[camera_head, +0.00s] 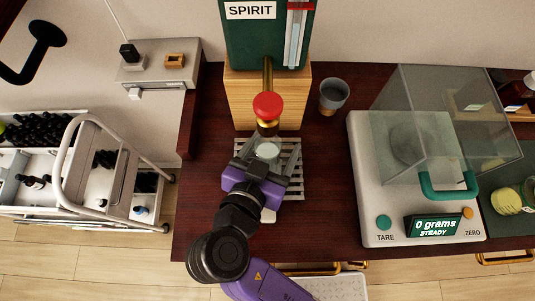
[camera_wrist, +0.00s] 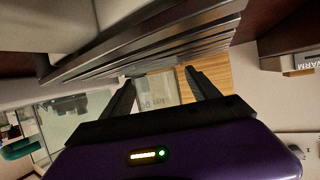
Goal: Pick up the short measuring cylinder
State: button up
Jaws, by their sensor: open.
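A clear glass vessel, which looks like the short measuring cylinder (camera_head: 268,151), stands on a slatted metal rack (camera_head: 292,190) below the red-knobbed tap of the spirit dispenser. In the wrist view a clear vessel with faint markings (camera_wrist: 158,90) shows between my two fingers. My gripper (camera_head: 264,165) is open and low at the rack, its fingers on either side of the vessel. In the wrist view my gripper (camera_wrist: 160,76) shows a gap between the fingers; I cannot tell whether either touches the glass. The vessel's lower part is hidden in the head view.
The dispenser (camera_head: 268,40) on its wooden block (camera_head: 240,100) and its red-knobbed tap (camera_head: 267,106) stand close behind and above my gripper. A grey cup (camera_head: 334,92) stands to the right. A scale (camera_head: 368,220) with a clear cover reads 0 grams. The table front-left is clear.

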aim_at(271, 145)
grip_shut()
jog(key=shift+r, duration=0.2)
dwell(0.4)
jog(key=shift+r, duration=1.55)
jog(key=shift+s+a+r+p, duration=0.1)
jog(key=shift+s+a+p, duration=0.35)
jog(key=shift+s+a, duration=1.5)
jog(key=shift+s+a+f+p, duration=0.1)
jog(key=shift+s+a+p, duration=0.4)
jog(key=shift+s, duration=2.9)
jog(key=shift+s+a+r+p, duration=0.1)
jog(key=shift+s+a+p, duration=0.35)
jog(key=shift+s+a, duration=1.5)
jog(key=shift+s+d, duration=0.65)
jog(key=shift+d, duration=0.1)
